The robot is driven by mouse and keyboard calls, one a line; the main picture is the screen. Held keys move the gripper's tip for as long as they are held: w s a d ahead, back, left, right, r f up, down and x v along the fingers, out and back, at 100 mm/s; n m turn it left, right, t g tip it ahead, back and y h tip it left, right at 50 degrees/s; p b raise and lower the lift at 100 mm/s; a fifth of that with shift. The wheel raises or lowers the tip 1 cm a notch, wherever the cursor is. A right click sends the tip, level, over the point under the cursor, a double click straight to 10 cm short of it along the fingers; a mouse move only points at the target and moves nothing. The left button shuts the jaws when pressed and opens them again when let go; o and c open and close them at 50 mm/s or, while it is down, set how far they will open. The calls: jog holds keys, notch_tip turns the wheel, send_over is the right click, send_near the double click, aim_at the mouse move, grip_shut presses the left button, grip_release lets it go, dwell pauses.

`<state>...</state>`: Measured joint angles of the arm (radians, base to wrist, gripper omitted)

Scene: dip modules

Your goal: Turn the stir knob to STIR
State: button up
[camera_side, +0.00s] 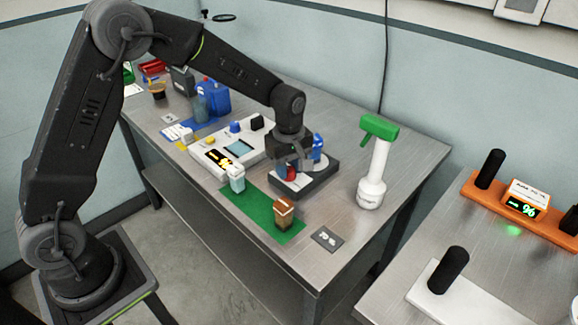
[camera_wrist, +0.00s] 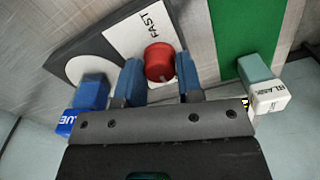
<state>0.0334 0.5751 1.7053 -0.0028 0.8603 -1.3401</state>
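The stir knob is a red round knob (camera_wrist: 160,62) on a dark grey box (camera_side: 300,184) with a white face. The word FAST is printed on that face above the knob in the wrist view; no STIR marking is readable. My gripper (camera_wrist: 159,66) points down over the box, its two blue fingers on either side of the knob. Narrow gaps seem to show between fingers and knob, so it looks open and not clamped. In the side view my gripper (camera_side: 291,171) hides part of the box and knob.

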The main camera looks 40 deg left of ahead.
jog(key=c, duration=0.4)
jog(key=shift+c, duration=0.2)
jog(key=shift+m, duration=0.3)
jog(key=m, duration=0.3)
jog(key=shift+m, duration=0.3)
jog(key=m, duration=0.3)
jog(key=shift+m, duration=0.3)
jog(key=m, duration=0.9)
jog(key=shift+m, duration=0.6)
